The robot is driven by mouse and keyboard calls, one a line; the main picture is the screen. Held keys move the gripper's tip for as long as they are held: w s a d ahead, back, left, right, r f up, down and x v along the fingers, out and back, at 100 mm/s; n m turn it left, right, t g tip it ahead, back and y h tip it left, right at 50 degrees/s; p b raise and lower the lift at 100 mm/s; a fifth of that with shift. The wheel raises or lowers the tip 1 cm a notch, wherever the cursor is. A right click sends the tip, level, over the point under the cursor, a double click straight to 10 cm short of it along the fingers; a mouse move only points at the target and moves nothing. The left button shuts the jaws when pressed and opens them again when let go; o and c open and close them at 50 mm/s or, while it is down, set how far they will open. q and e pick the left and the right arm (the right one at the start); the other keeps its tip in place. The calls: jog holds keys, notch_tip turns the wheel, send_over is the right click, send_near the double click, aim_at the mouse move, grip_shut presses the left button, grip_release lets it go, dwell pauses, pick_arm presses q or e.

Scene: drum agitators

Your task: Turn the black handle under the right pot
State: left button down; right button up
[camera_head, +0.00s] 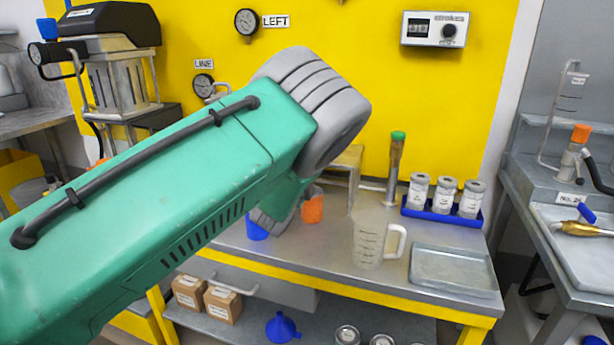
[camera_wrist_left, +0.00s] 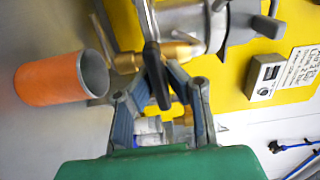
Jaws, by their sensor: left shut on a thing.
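In the left wrist view, a metal pot (camera_wrist_left: 190,22) shows at the top, with a brass valve (camera_wrist_left: 180,52) at its base. The black handle (camera_wrist_left: 156,78) of this valve lies between the fingers of my left gripper (camera_wrist_left: 162,72), which is shut on it. In the head view my green left arm crosses the middle and hides the pot and the handle. Only part of my left gripper (camera_head: 272,217) shows below the arm there. From these frames I cannot confirm which pot it is. My right gripper is not in view.
An orange cup (camera_head: 312,208) stands close to the gripper and also shows in the left wrist view (camera_wrist_left: 50,80). A blue cup (camera_head: 256,231), a clear jug (camera_head: 370,245), a metal tray (camera_head: 453,268) and a blue rack (camera_head: 440,215) of jars share the bench.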

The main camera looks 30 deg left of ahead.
pick_arm(q)
jog(key=shift+s+d+f+m, duration=0.2)
jog(key=shift+f+m, duration=0.1)
jog(key=shift+f, duration=0.2)
jog(key=c, duration=1.6)
grip_release()
jog(key=shift+w, duration=0.1)
jog(key=shift+r, duration=0.2)
jog(key=shift+r, duration=0.1)
jog(key=v, duration=1.2)
